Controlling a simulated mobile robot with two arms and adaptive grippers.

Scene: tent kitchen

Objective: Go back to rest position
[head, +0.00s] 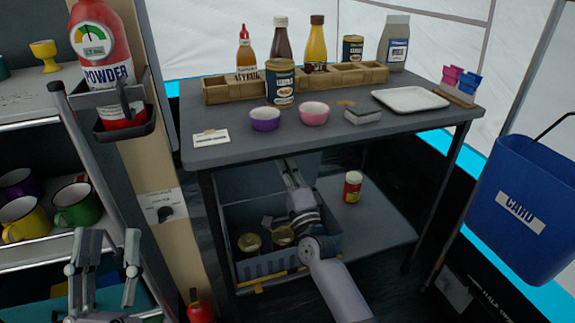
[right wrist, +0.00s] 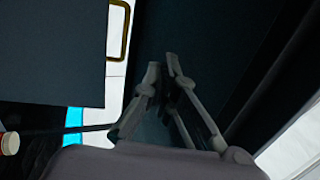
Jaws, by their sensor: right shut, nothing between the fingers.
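My left gripper (head: 103,250) is at the lower left in the head view, in front of the shelf with mugs. Its fingers are spread and nothing is between them. My right arm comes in from the bottom middle and reaches under the dark table (head: 235,153). My right gripper (head: 290,170) is under the table top, above the blue-grey crate (head: 262,270), with its tips partly lost against the dark background. In the right wrist view its fingers (right wrist: 163,68) meet at the tips and hold nothing.
The crate holds gold-lidded jars (head: 250,243). A red jar (head: 353,187) stands on the lower shelf right of my right arm. Bowls, bottles and a white tray (head: 410,99) fill the table top. A blue bin (head: 528,205) hangs at right; mugs (head: 76,205) stand at left.

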